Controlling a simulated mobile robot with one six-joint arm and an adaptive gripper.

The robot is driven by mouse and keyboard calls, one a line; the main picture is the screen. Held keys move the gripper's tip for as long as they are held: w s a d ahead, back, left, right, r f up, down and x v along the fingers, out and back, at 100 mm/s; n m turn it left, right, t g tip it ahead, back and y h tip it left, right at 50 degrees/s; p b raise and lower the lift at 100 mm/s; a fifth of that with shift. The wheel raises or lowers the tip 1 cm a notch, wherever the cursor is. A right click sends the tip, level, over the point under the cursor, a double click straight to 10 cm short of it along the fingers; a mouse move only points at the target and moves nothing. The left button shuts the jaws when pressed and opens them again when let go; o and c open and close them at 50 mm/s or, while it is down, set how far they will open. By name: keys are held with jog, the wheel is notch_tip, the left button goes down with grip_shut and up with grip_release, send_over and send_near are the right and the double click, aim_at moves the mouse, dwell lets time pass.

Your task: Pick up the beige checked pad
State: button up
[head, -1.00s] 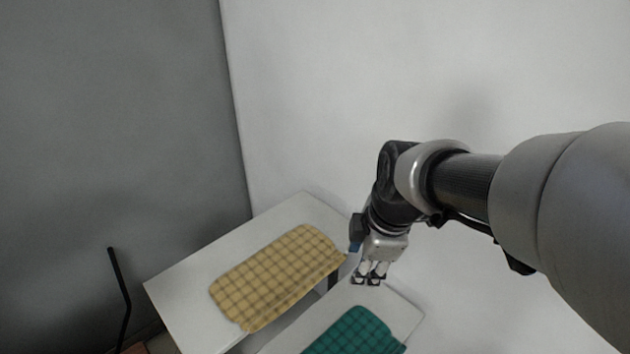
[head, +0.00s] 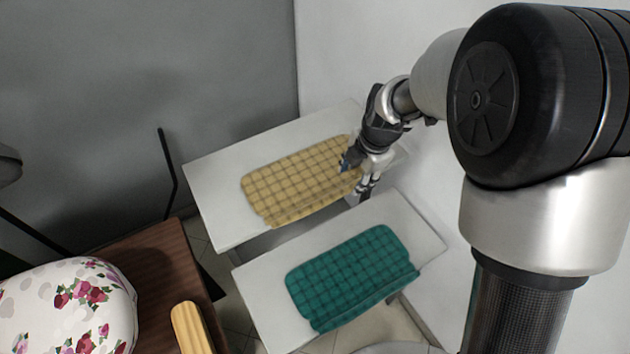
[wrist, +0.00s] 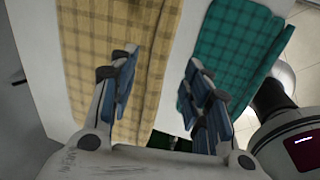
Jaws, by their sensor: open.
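The beige checked pad (head: 295,184) lies flat on the farther white table (head: 215,205) in the head view. It also fills the upper left of the wrist view (wrist: 85,50). My gripper (head: 367,190) is open and empty, pointing down by the right end of the pad. In the wrist view the fingers (wrist: 160,90) are spread, the left one over the pad's edge and the right one towards the green pad. I cannot tell the height of the fingers above the pad.
A green checked pad (head: 350,277) lies on a nearer white table (head: 262,310), with a gap between the tables. A white wall stands close behind. At the lower left are a brown table (head: 165,270) and a floral rounded item (head: 70,305).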

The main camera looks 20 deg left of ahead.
aim_at(352, 185)
jog(key=shift+d+b+x, duration=0.1)
jog(key=shift+b+x, duration=0.45)
jog(key=shift+x, duration=1)
jog(key=shift+d+b+x, duration=0.15)
jog(key=shift+b+x, duration=0.35)
jog(key=shift+x, duration=1)
jog(key=shift+w, duration=0.15)
grip_shut()
